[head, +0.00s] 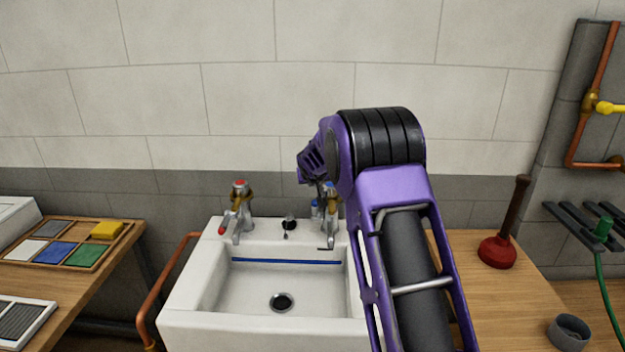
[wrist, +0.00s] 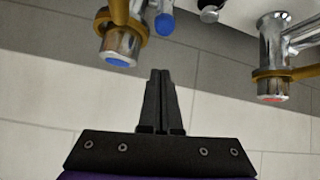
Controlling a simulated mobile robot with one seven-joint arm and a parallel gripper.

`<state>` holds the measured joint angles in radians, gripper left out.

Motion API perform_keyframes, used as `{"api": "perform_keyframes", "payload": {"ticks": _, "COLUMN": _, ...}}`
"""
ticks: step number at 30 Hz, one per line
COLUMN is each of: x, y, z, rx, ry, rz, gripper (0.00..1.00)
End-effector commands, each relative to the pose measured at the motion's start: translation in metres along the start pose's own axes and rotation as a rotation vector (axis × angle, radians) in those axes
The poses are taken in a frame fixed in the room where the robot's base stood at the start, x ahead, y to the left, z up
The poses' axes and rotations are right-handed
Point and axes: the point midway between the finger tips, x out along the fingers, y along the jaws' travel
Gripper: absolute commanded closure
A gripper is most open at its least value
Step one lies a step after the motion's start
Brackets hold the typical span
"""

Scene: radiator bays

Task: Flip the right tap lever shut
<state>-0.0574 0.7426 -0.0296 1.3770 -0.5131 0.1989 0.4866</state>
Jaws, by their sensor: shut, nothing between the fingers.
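The right tap (head: 333,205) is chrome with a brass collar and a blue cap, at the back right of the white sink. In the wrist view this tap (wrist: 122,42) is upside down at upper left, and its blue-tipped lever (wrist: 165,24) points toward the middle of the sink. My gripper (wrist: 160,74) is shut and empty, its tips just beside the blue cap with a small gap in the picture. In the head view my gripper (head: 322,187) is at the right tap, partly hidden by my wrist; I cannot tell whether it touches.
The left tap (head: 239,208), with red cap and lever, stands across the white sink (head: 195,290). A black plug (head: 289,222) sits between the taps. A plunger (head: 498,250) stands on the right counter. A tray of coloured tiles (head: 125,235) lies at left. The wall is close behind.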

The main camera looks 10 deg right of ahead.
Motion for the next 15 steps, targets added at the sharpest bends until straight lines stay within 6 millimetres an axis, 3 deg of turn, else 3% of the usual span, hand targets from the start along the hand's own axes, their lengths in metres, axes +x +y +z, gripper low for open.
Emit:
{"api": "perform_keyframes", "payload": {"ticks": 8, "x": 0.040, "y": 0.001, "z": 0.000, "rx": 0.001, "ry": 0.000, "rz": 0.000, "gripper": 1.00}}
{"api": "perform_keyframes", "payload": {"ticks": 15, "x": 0.031, "y": -0.001, "z": 0.024, "rx": -0.004, "ry": 0.000, "rz": 0.000, "gripper": 1.00}}
